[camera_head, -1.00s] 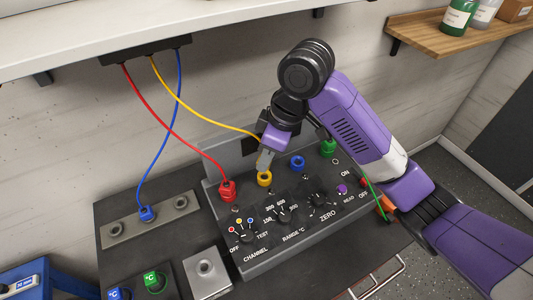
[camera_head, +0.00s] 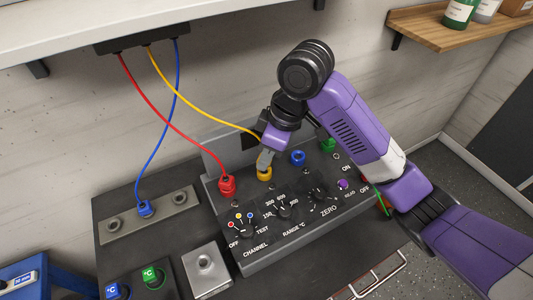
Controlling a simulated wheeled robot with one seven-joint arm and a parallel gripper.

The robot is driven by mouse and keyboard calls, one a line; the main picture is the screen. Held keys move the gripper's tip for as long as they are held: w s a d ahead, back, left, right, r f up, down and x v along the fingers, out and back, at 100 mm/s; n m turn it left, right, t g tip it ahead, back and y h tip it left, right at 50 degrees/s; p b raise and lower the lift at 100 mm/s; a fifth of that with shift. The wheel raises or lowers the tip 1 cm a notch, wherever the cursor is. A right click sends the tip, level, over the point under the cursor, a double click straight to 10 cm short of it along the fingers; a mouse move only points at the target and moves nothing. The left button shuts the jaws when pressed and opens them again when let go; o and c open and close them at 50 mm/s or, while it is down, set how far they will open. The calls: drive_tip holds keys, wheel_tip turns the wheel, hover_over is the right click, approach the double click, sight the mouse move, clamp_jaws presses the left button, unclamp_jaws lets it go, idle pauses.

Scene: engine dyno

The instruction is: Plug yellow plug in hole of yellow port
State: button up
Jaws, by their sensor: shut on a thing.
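The yellow port (camera_head: 264,175) is a yellow ring on the sloped top of the black console, between the red and blue ports. My gripper (camera_head: 265,160) points down right over it, its tips at or just above the ring. The yellow cable (camera_head: 195,102) runs from the black box under the shelf to my gripper, which is shut on the yellow plug at its end. The plug itself is hidden by the fingers, and I cannot tell how deep it sits in the port.
A red plug (camera_head: 227,186) with its red cable stands in the red port close on the left. The blue port (camera_head: 298,158) and green port (camera_head: 327,145) lie to the right. A blue plug (camera_head: 145,208) sits on the metal strip at left. Knobs cover the console front.

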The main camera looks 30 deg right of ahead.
drive_tip(key=shift+f+b, duration=0.65)
drive_tip(key=shift+f, duration=0.35)
idle(0.3)
drive_tip(key=o, duration=1.1)
drive_tip(key=shift+r, duration=0.1)
drive_tip(key=shift+r+p, duration=3.1)
drive_tip(key=shift+r, duration=0.6)
drive_tip(key=shift+f, duration=0.1)
